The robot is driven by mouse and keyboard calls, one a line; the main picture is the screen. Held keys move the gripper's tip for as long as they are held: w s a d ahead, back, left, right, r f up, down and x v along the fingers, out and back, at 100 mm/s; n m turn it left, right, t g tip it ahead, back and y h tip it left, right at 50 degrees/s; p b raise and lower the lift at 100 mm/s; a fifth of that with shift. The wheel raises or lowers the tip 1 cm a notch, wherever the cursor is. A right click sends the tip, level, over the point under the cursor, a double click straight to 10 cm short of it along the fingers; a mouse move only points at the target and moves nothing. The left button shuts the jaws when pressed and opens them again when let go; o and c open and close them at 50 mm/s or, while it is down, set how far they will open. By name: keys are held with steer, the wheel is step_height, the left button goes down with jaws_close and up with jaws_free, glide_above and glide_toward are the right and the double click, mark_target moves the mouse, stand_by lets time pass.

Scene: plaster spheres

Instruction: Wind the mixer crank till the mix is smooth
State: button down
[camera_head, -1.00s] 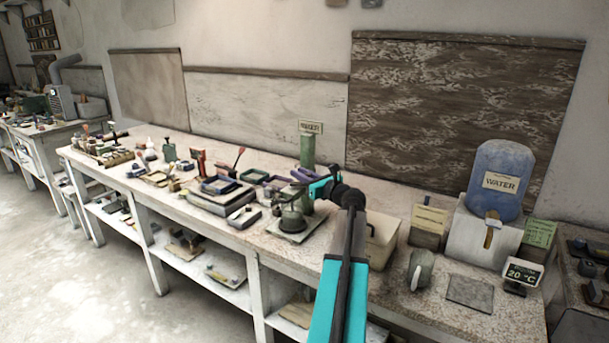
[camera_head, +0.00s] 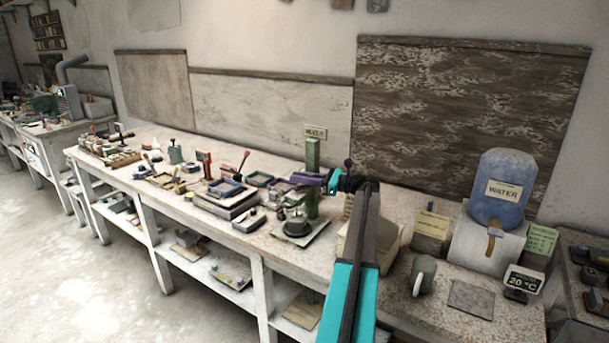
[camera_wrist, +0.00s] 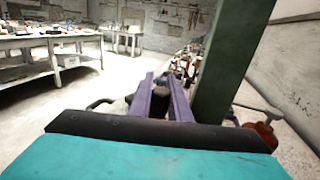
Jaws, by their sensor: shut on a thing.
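The mixer has a green upright post (camera_head: 312,152), also large in the wrist view (camera_wrist: 228,62), with a small sign on top. At its foot a dark round bowl (camera_head: 297,226) sits on a pale square base; its contents cannot be made out. My gripper (camera_head: 302,179) has purple fingers beside the post, above the bowl. In the wrist view my gripper (camera_wrist: 165,84) is shut on a dark grip of the crank (camera_wrist: 173,91), mostly hidden between the fingers. A dark bent rod (camera_wrist: 101,103) shows left of the fingers; I cannot tell whether it belongs to the crank.
Trays and small tools (camera_head: 224,188) crowd the bench left of the mixer. On the right stand a beige box (camera_head: 388,243), a grey jug (camera_head: 422,276), a blue water tank (camera_head: 503,188) and a 20 °C display (camera_head: 523,282). The floor in front is clear.

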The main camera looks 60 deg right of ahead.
steer(key=shift+w+r+n+g+y+p, duration=0.1)
steer(key=shift+w+n+g+y+p, duration=0.25)
steer(key=shift+n+y, duration=0.5)
steer(key=shift+a+y, duration=0.2)
steer(key=shift+y, duration=0.25)
steer(key=c, duration=1.6)
jaws_free()
steer(key=shift+c, duration=0.2)
steer(key=shift+d, duration=0.1)
steer(key=shift+r, duration=0.1)
steer(key=shift+s, duration=0.1)
